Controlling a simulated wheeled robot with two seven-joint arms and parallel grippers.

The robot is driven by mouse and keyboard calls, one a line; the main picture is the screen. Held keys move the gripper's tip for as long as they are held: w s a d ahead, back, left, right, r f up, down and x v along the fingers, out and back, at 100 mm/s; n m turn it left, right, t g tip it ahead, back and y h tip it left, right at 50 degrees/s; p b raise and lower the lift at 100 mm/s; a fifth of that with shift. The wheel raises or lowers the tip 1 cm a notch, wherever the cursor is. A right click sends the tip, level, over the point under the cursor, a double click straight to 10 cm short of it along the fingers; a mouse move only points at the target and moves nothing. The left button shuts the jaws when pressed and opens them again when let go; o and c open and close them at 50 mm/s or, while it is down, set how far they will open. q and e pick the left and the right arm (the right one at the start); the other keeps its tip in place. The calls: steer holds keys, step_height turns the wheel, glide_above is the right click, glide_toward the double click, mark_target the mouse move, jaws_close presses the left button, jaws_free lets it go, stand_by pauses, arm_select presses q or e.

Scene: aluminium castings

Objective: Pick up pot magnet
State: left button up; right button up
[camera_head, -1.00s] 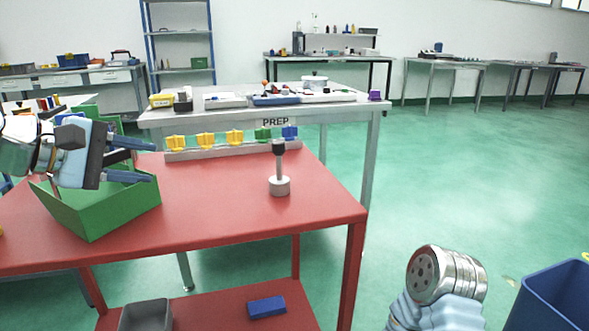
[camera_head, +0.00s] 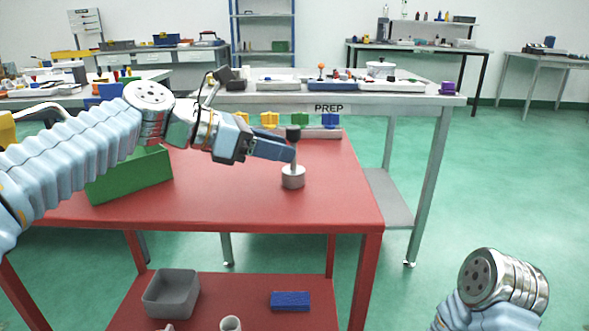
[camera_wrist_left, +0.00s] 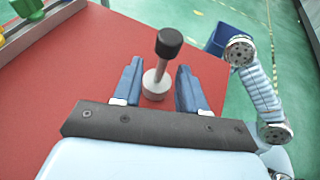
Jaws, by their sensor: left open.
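The pot magnet (camera_head: 293,178) stands upright on the red table (camera_head: 240,206), near its right end. It has a round silver-grey base, a thin grey stem and a black knob on top. My left gripper (camera_head: 273,150) reaches in from the left, and its fingers are at the stem, below the knob. In the left wrist view, the pot magnet (camera_wrist_left: 160,72) stands between the two open blue fingers of the left gripper (camera_wrist_left: 157,88), with a gap on each side. My right gripper is not in view.
A green bin (camera_head: 130,178) stands on the table to the left, partly behind my left arm. A rail with yellow, green and blue pieces (camera_head: 300,121) lies along the back edge. The grey PREP table (camera_head: 420,100) stands behind. The table around the magnet's base is clear.

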mark_target(302, 168)
arm_select(q)
steer(key=b+x, duration=0.1)
steer(key=x, duration=0.4)
steer(key=shift+d+f, duration=0.1)
steer(key=shift+d, duration=0.15)
jaws_close()
